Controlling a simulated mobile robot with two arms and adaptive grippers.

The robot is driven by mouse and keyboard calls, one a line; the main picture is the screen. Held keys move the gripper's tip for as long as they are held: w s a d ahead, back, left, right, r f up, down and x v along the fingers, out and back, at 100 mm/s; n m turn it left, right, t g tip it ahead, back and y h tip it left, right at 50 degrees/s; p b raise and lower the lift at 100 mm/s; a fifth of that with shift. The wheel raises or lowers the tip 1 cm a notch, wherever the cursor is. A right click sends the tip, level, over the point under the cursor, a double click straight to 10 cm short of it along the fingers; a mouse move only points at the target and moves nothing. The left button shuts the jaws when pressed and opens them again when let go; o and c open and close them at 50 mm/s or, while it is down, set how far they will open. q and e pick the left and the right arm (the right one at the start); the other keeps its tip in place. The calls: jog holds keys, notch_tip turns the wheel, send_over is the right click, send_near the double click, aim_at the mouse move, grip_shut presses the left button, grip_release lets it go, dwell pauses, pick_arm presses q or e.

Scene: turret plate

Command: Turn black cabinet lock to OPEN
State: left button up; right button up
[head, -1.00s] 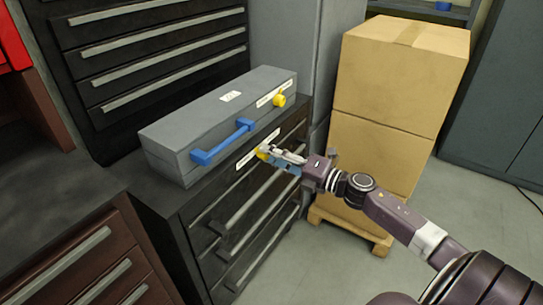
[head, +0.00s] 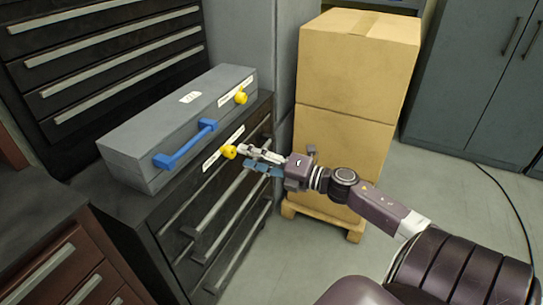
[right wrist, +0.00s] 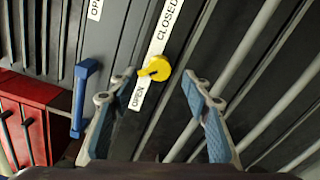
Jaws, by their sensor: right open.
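The black cabinet (head: 170,226) has a yellow lock knob (head: 229,151) on its upper front, beside a white label strip (head: 222,149). In the right wrist view the yellow knob (right wrist: 158,68) sits on the strip between the words OPEN and CLOSED, and its narrow grip points left, toward neither word clearly. My right gripper (head: 256,160) is just in front of the knob in the head view. In the right wrist view the right gripper (right wrist: 160,76) is open, with the knob between its fingertips; I cannot tell contact. My left gripper is not in view.
A grey case (head: 180,115) with a blue handle (head: 185,145) and its own yellow knob (head: 241,97) lies on the cabinet. Stacked cardboard boxes (head: 345,130) stand on a pallet (head: 325,222) close behind my right arm. Drawer handles (head: 222,212) protrude below the knob. Floor at right is open.

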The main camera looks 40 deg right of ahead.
jog(key=v, duration=0.8)
dwell(0.4)
